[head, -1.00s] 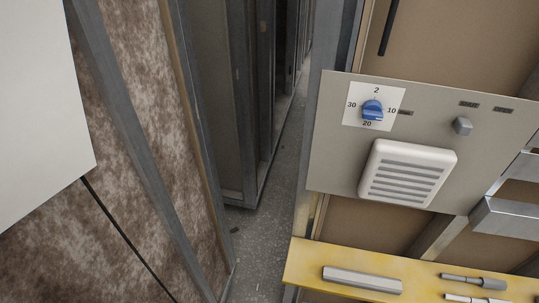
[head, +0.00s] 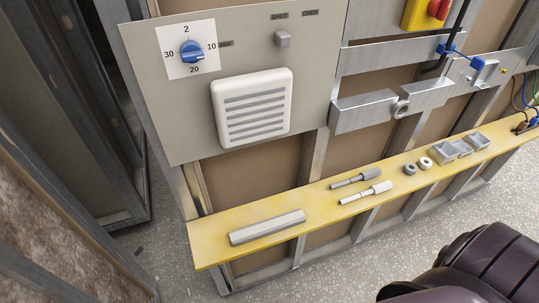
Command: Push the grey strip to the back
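A grey strip (head: 267,227), a long faceted bar, lies lengthwise on the yellow shelf (head: 215,229) near its left end. It sits nearer the front edge, with a bare yellow band between it and the wall panel behind. Nothing touches it. Neither of my grippers shows in the head view. A dark purple rounded part of my own body shows at the bottom right, well apart from the strip.
Above are a white vent (head: 253,107), a blue dial (head: 191,51) and a metal bracket (head: 385,106). Speckled floor (head: 400,234) lies in front.

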